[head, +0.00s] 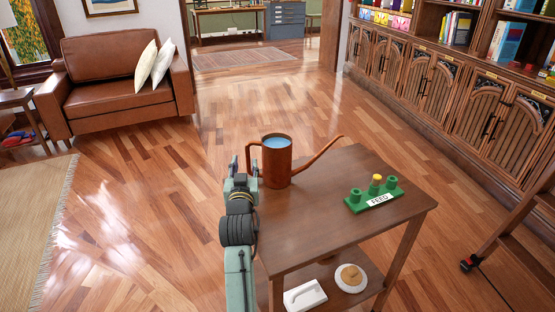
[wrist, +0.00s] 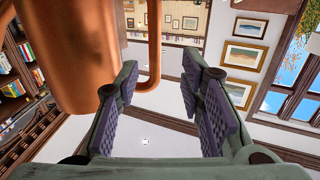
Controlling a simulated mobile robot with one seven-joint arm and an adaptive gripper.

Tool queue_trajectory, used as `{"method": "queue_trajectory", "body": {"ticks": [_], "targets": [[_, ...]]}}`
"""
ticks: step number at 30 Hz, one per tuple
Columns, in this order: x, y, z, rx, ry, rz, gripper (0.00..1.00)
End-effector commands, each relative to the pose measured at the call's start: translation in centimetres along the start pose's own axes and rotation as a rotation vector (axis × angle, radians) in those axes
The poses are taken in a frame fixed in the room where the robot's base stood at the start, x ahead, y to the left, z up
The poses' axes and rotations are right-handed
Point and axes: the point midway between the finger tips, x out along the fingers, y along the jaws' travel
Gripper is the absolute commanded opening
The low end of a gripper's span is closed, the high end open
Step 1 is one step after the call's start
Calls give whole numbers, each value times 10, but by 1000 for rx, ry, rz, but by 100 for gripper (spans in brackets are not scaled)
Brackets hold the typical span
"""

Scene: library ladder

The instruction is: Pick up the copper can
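The copper can (head: 278,165) stands upright on the left back corner of a small wooden table (head: 325,215). It holds blue liquid, its long spout points right, and its handle (head: 249,156) is on the left. My gripper (head: 243,163) is beside the handle on the can's left. In the wrist view, the can's body (wrist: 72,55) fills the upper left, and the handle (wrist: 154,45) shows between the finger lines, beyond the tips. My gripper (wrist: 160,75) is open with nothing between its fingers. I cannot tell the exact gap to the handle.
A green FEED block (head: 375,194) with a yellow top sits on the table's right. A white item (head: 305,296) and a round plate (head: 351,278) are on the lower shelf. A ladder (head: 505,225) stands at right. Floor behind the table is clear.

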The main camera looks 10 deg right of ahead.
Motion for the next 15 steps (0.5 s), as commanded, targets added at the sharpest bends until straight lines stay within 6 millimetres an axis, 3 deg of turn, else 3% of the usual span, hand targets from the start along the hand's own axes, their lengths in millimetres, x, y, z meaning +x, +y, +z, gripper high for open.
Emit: {"method": "queue_trajectory", "body": {"ticks": [15], "targets": [[57, 7, -3, 1, 1, -1, 35]]}}
